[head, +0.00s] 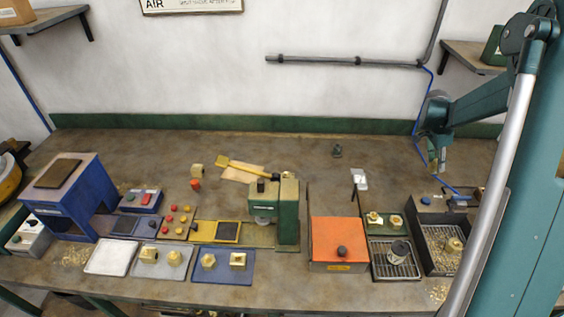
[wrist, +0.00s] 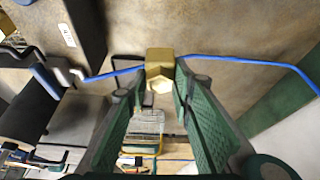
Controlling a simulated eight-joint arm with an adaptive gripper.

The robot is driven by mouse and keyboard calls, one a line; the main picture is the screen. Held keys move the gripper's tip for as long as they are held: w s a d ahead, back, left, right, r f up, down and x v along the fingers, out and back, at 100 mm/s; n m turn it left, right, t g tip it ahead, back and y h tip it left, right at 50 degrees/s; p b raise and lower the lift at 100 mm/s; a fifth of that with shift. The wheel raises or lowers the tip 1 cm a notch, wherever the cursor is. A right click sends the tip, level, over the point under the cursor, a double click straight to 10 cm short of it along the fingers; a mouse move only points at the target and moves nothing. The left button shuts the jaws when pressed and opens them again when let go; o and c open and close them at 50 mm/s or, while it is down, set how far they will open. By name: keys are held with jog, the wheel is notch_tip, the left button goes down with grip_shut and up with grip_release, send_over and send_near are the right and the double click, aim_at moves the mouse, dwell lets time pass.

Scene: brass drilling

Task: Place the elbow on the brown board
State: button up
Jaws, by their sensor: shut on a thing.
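My gripper (head: 437,160) is raised at the right, above the back of the bench and near the wall. In the wrist view its green-padded fingers (wrist: 158,88) are shut on a brass fitting with a hexagonal end, the elbow (wrist: 160,62). The elbow sits at the fingertips, clear of the bench. In the head view I cannot make out the elbow clearly. A brown board (head: 178,221) with several small red and yellow pieces lies left of centre, far from my gripper. Its surface is partly covered by these pieces.
A green press (head: 288,212) and an orange box (head: 338,240) stand between my gripper and the brown board. Blue (head: 224,278) and grey (head: 160,272) trays with brass fittings lie in front. A dark bin (head: 432,221) stands at right.

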jog(key=w+a+n+t+y, duration=0.1)
jog(key=w+a+n, duration=0.25)
jog(key=a, duration=1.05)
jog(key=w+a+n+t, duration=0.1)
jog(key=w+a+n, duration=0.3)
jog(key=a, duration=0.9)
jog(key=w+a+n+t+y, duration=0.15)
jog(key=w+a, duration=0.35)
jog(key=a, duration=0.9)
jog(key=s+a+n, duration=0.2)
jog(key=a, duration=1.1)
jog(key=s+a+n+y, duration=0.1)
jog(key=s+a+n, duration=0.1)
jog(key=a, duration=1.2)
jog(key=s+a+n+y, duration=0.1)
jog(key=s+a+n, duration=0.2)
jog(key=a, duration=1)
jog(key=shift+a+r+n+t, duration=0.35)
jog(key=shift+r+n, duration=0.05)
jog(key=shift+n, duration=0.3)
jog(key=shift+f, duration=0.1)
send_over(243, 173)
jog(key=shift+w+a+f, duration=0.1)
jog(key=shift+f, duration=2.95)
jog(key=shift+f, duration=1.9)
